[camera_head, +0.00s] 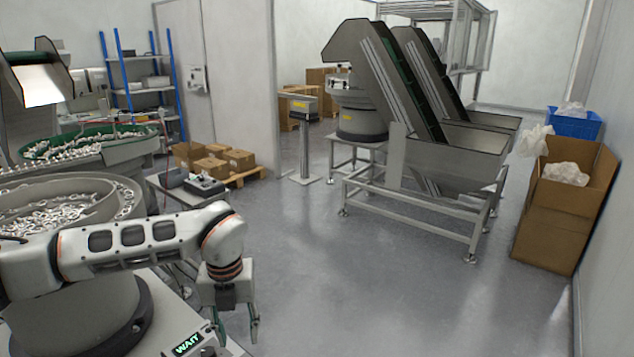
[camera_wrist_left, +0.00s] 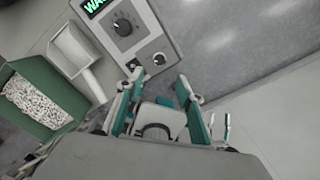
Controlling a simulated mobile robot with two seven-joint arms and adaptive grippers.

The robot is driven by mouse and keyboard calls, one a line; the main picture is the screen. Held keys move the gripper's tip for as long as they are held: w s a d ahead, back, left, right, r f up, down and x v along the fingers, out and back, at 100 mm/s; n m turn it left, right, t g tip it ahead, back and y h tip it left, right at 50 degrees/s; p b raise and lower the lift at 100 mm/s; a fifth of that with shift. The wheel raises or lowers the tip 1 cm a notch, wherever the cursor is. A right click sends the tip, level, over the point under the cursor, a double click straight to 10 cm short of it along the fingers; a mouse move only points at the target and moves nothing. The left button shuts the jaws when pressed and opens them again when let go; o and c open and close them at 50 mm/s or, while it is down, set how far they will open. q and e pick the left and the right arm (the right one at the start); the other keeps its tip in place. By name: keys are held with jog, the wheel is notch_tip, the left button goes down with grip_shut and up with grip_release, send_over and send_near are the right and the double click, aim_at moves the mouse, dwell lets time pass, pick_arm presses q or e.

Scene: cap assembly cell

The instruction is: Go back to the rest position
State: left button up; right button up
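My left arm comes in from the left in the head view, and its gripper (camera_head: 239,327) hangs down with its fingers apart. It is just right of a control box with a lit WAIT display (camera_head: 187,344). In the left wrist view the left gripper (camera_wrist_left: 160,95) shows two teal-edged fingers spread apart, with no held object visible between them. The control box (camera_wrist_left: 133,32) shows beyond the fingers, with a black knob and smaller buttons. My right gripper is in neither view.
Vibratory bowls with metal parts (camera_head: 60,215) stand at the left. A green-walled bin of small parts (camera_wrist_left: 45,98) is at the left in the wrist view. A hopper conveyor (camera_head: 450,155) and an open cardboard box (camera_head: 545,218) stand at the right. The central floor is clear.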

pick_arm(q)
notch_tip(320, 180, down, 11)
jog(key=shift+s+f, duration=0.15)
jog(key=shift+f, duration=0.05)
jog(key=shift+r+m, duration=0.15)
jog(key=shift+m, duration=0.35)
jog(key=m, duration=0.3)
jog(key=shift+m, duration=0.3)
jog(key=m, duration=0.4)
jog(key=m+b, duration=0.1)
jog(key=m, duration=0.3)
jog(key=shift+m, duration=0.3)
jog(key=m+b, duration=0.1)
jog(key=m, duration=0.4)
